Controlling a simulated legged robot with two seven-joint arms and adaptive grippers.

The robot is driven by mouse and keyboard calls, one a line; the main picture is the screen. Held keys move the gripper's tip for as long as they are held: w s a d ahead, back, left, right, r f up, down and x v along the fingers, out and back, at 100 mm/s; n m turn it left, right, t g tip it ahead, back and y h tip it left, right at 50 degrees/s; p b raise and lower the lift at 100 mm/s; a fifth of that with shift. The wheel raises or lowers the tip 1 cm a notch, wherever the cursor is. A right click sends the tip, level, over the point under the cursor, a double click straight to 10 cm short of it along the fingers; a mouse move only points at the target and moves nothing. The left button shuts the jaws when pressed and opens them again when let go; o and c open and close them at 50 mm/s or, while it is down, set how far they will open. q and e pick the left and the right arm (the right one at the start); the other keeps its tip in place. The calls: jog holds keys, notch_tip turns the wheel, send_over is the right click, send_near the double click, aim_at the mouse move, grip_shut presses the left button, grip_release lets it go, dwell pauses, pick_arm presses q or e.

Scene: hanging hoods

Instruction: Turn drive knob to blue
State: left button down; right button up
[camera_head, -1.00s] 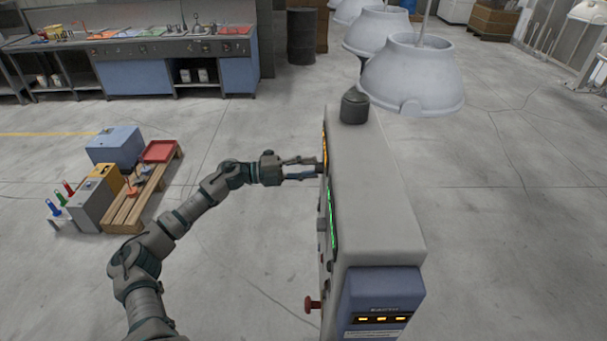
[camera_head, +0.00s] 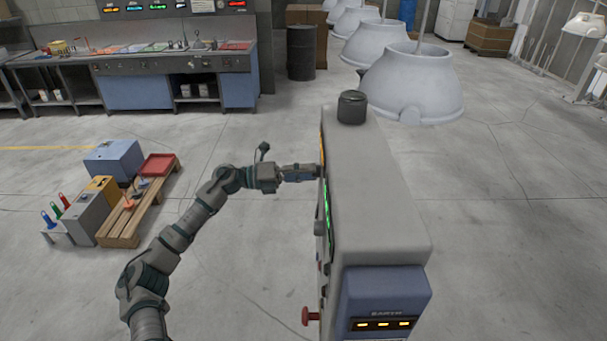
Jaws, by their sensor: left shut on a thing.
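The grey control cabinet (camera_head: 375,190) stands right of centre, seen from above and to one side. Its control face points left and shows nearly edge-on, with a green lit strip (camera_head: 327,207) and an orange lit part near the top. My left gripper (camera_head: 314,172) reaches in from the left at the upper part of this face. It is shut on the drive knob, which its fingers and the steep angle mostly hide. The knob's colour marks and pointer cannot be read. My right gripper is not in view.
A red push knob (camera_head: 308,316) sticks out low on the cabinet's face. A low wooden pallet (camera_head: 122,233) with boxes and coloured-handled pieces lies on the floor at left. Floor between pallet and cabinet is clear.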

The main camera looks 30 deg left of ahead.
pick_arm(q)
jog(key=shift+d+f, duration=0.2)
jog(key=shift+f, duration=0.2)
jog(key=c, duration=0.9)
grip_release()
jog(key=shift+c, duration=0.2)
jog(key=shift+o, duration=0.8)
jog(key=shift+w+d+r, duration=0.1)
jog(key=shift+w+r, duration=0.05)
jog(key=shift+w, duration=0.05)
jog(key=v, duration=1.2)
jog(key=shift+r, duration=0.1)
